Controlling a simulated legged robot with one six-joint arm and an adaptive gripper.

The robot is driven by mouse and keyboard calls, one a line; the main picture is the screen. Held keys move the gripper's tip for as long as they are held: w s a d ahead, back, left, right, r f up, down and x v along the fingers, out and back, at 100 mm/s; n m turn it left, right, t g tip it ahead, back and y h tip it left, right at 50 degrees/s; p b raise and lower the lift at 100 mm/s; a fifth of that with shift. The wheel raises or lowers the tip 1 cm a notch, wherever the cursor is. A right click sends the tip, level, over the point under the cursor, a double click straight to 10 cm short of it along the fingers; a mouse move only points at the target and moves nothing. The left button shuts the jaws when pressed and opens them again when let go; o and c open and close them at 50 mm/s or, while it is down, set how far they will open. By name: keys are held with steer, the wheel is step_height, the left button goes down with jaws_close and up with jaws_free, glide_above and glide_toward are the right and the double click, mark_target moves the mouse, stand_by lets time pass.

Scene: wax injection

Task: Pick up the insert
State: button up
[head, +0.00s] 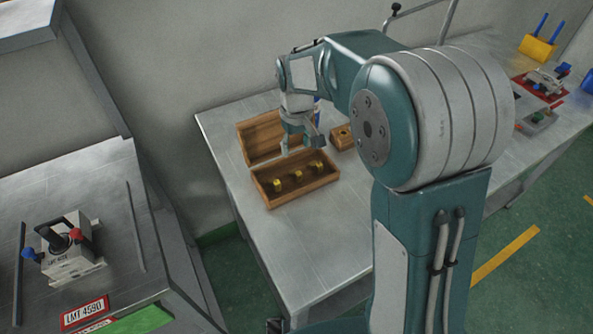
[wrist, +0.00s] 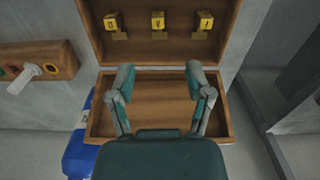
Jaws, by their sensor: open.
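Three small yellow inserts stand in a row in the front half of an open wooden box. In the head view they are the left insert (head: 277,185), the middle insert (head: 298,175) and the right insert (head: 319,167). In the wrist view they show near the top, the middle one (wrist: 158,20) with dark marks on its face. My gripper (head: 301,148) hangs above the box, near the hinge side. In the wrist view my gripper (wrist: 159,76) has its fingers spread over the empty half, apart from the inserts. It holds nothing.
The open wooden box (head: 290,199) rests on a metal table (head: 300,245). A smaller wooden block (head: 343,137) sits to its right; in the wrist view the block (wrist: 50,55) holds a white-handled item. A blue object (wrist: 80,150) lies close by. Bare tabletop is in front.

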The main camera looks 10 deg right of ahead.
mark_target(298, 172)
step_height(298, 172, down, 5)
steer(key=shift+d, duration=0.1)
steer(key=shift+f, duration=0.25)
steer(key=f, duration=0.5)
steer(key=shift+s+d+f, duration=0.1)
steer(key=shift+s+d, duration=0.1)
steer(key=shift+s, duration=0.05)
steer(key=shift+a, duration=0.1)
steer(key=shift+c, duration=0.3)
jaws_close()
